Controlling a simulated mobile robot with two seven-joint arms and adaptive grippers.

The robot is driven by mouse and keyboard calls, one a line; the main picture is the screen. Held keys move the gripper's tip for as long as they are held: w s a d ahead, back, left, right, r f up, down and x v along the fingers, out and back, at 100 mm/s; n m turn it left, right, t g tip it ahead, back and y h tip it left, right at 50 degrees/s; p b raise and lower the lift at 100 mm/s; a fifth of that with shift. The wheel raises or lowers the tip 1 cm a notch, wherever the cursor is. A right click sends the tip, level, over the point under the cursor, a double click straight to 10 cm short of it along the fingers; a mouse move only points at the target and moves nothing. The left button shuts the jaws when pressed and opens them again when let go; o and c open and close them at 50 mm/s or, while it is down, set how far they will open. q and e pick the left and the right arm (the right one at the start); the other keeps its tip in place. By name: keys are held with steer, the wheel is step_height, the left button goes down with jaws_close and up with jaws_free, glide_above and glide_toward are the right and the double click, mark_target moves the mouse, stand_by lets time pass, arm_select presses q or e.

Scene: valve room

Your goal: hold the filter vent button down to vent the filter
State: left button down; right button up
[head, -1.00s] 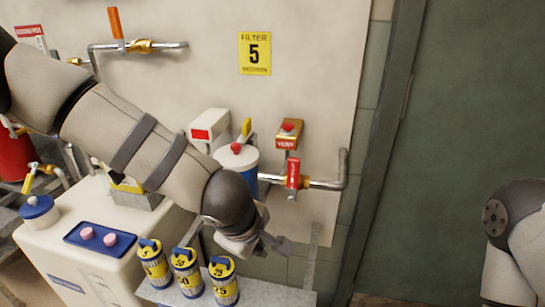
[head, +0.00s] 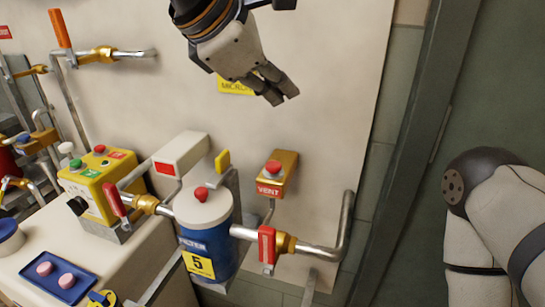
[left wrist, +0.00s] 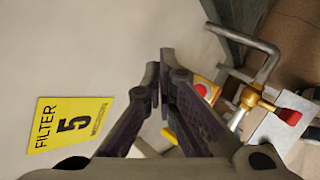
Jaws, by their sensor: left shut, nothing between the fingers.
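The vent button (head: 273,167) is a red cap on a brass-coloured box (head: 280,184) labelled VENT, fixed to the pale wall panel right of the filter. The red button also shows in the left wrist view (left wrist: 202,89), just right of my fingers. The filter (head: 207,245) is a blue cylinder with a white lid, a red knob and a yellow "5" label. My left gripper (head: 286,97) is shut and empty, above the vent box and apart from it. It shows in the left wrist view (left wrist: 163,72) too. My right arm is at the right; its gripper is out of view.
A pipe (head: 320,252) with a red-handled valve (head: 267,246) runs right of the filter and bends up. A white box (head: 182,152) and a yellow control box (head: 97,178) stand left. The yellow filter sign (left wrist: 65,122) is on the wall. The wall around the vent box is clear.

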mark_target(276, 166)
arm_select(q)
steer(key=shift+s, duration=0.1)
steer(key=shift+f, duration=4.45)
steer(key=shift+f, duration=0.1)
steer(key=shift+f, duration=0.35)
steer(key=shift+f, duration=0.6)
steer(key=shift+r, duration=1.05)
steer(key=shift+r, duration=2.5)
